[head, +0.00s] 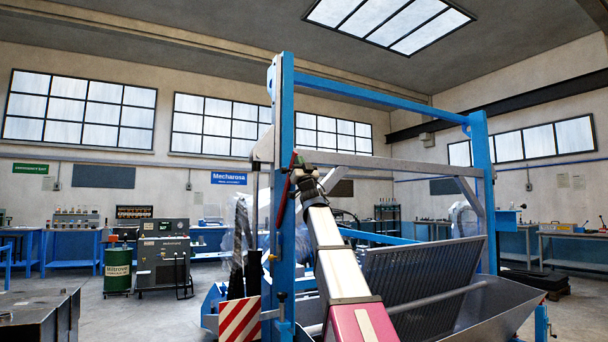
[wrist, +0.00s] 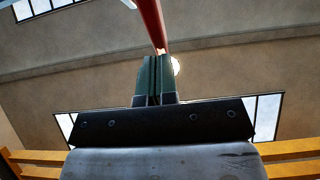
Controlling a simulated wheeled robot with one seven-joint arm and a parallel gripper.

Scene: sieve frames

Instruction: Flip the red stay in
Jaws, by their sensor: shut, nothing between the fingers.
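The red stay (head: 285,192) is a slim bar beside the left blue post of the frame, slanting from upper right to lower left in the head view. It also shows in the wrist view (wrist: 152,22), running from the top edge down to the fingertips. My gripper (wrist: 154,58) is shut, its two green fingers together with nothing between them. Its tips are right at the stay's visible end; I cannot tell whether they touch. In the head view my gripper (head: 299,163) is small and dark against the post, close to the stay's upper part.
The blue frame has a left post (head: 287,100), a right post (head: 481,190) and a top beam (head: 375,94). A grey sieve panel (head: 420,285) leans below, over a metal trough (head: 500,305). A striped red-white plate (head: 240,319) stands at lower left.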

